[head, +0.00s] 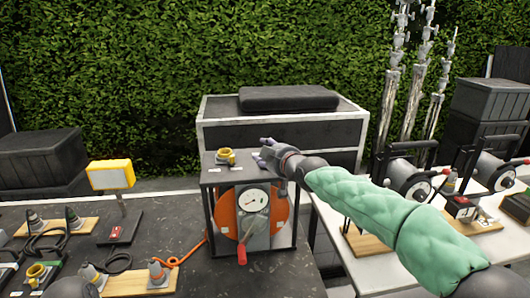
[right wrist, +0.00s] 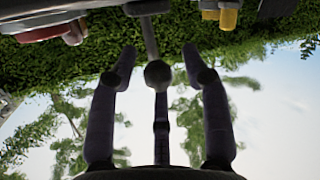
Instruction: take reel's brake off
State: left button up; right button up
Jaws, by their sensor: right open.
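The reel (head: 226,218) is an orange drum in a black frame on the dark table, with a round white gauge (head: 252,200) and a red-ended handle (head: 242,254) on its front. My right gripper (head: 268,158) is at the frame's top right edge, its arm reaching in from the right. In the right wrist view its fingers (right wrist: 160,75) are open. A grey ball knob (right wrist: 158,73) on a thin rod stands between them, and I cannot tell whether they touch it. In the head view I cannot make out this knob behind the gripper.
A yellow fitting (head: 226,156) sits on the frame's top, left of my gripper. More reels (head: 408,178) stand on the white table at right. A black case (head: 335,135) stands behind.

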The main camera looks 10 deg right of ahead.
jog(key=v, duration=1.1)
jog(key=shift+s, duration=0.2)
